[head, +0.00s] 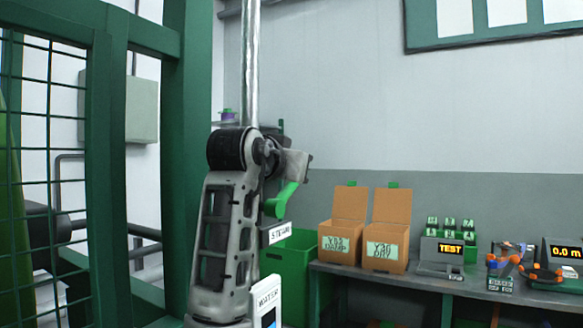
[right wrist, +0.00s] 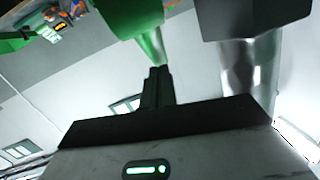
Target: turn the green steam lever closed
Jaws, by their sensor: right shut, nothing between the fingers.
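The green steam lever (head: 283,200) hangs slanting down, just above a white STEAM label (head: 279,233). In the right wrist view a large green part, which looks like the lever (right wrist: 148,42), comes down close to the fingertips. My right gripper (right wrist: 158,72) is shut and empty, with its tips at the lower end of that green part; I cannot tell whether they touch. In the head view my arm stands in front of the pipe and hides the fingers and part of the lever's mount. My left gripper is not in view.
A metal pipe (head: 250,65) rises behind my arm; a WATER label (head: 266,297) is low in front. A green mesh frame (head: 105,170) stands at left. A green bin (head: 290,265) and a bench (head: 400,278) with two cardboard boxes (head: 348,205) (head: 390,208) are at right.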

